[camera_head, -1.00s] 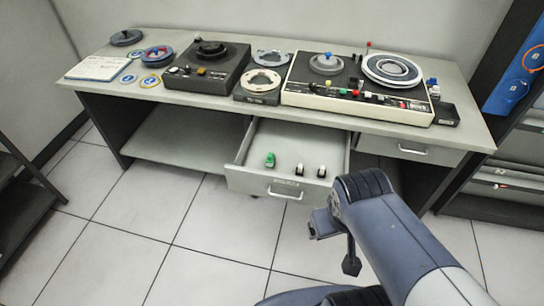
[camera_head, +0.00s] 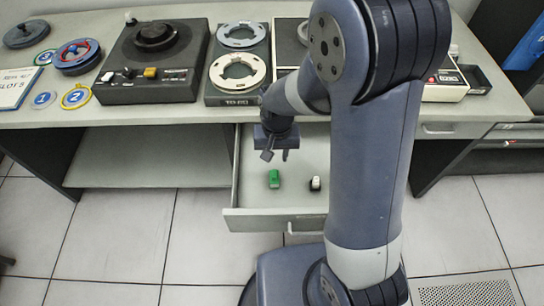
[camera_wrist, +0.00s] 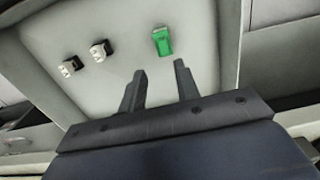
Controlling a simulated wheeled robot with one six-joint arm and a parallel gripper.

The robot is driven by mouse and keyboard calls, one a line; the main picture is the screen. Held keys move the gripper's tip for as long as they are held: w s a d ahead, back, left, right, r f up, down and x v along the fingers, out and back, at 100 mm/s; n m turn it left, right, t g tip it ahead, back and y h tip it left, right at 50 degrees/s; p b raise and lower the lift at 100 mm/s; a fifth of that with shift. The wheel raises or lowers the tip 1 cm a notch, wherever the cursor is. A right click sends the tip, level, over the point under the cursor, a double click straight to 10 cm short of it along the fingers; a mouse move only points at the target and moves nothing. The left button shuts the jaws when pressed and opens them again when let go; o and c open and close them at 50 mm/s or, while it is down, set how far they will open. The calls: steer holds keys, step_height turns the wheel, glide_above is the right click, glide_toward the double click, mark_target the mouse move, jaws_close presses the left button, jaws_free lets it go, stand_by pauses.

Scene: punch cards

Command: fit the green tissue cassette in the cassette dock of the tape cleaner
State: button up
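The green tissue cassette (camera_head: 274,179) lies in the open drawer (camera_head: 255,219), near its left side. It also shows in the wrist view (camera_wrist: 162,41), just beyond my fingertips. My gripper (camera_head: 276,155) is over the drawer, behind the cassette in the head view. In the wrist view my gripper (camera_wrist: 160,69) has its two fingers apart with nothing between them. A dark machine (camera_head: 155,62) with a round top and a twin-ring unit (camera_head: 239,75) stand on the desk. I cannot tell for sure which is the tape cleaner, and no dock is clearly visible.
A black-and-white cassette (camera_head: 315,183) lies right of the green one; the wrist view shows two such cassettes (camera_wrist: 100,50). The desk's front edge (camera_head: 150,118) overhangs the drawer's back. My arm hides much of the tape deck (camera_head: 444,87). Reels and discs (camera_head: 76,57) lie at the left.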

mark_target(274, 173)
steer(key=shift+w+a+f+b, duration=0.15)
steer(key=shift+f+b, duration=0.1)
steer(key=shift+f, duration=0.2)
steer(key=shift+w+f+b, duration=0.15)
steer(key=shift+f+b, duration=0.05)
steer(key=shift+f, duration=0.25)
step_height(274, 173, down, 9)
steer(key=b, duration=0.6)
steer(key=shift+r+b, duration=0.2)
steer(key=shift+b, duration=0.2)
steer(key=shift+c, duration=0.2)
jaws_close()
steer(key=shift+r, duration=0.15)
steer(key=shift+r+p, duration=2.4)
steer(key=shift+r, duration=0.5)
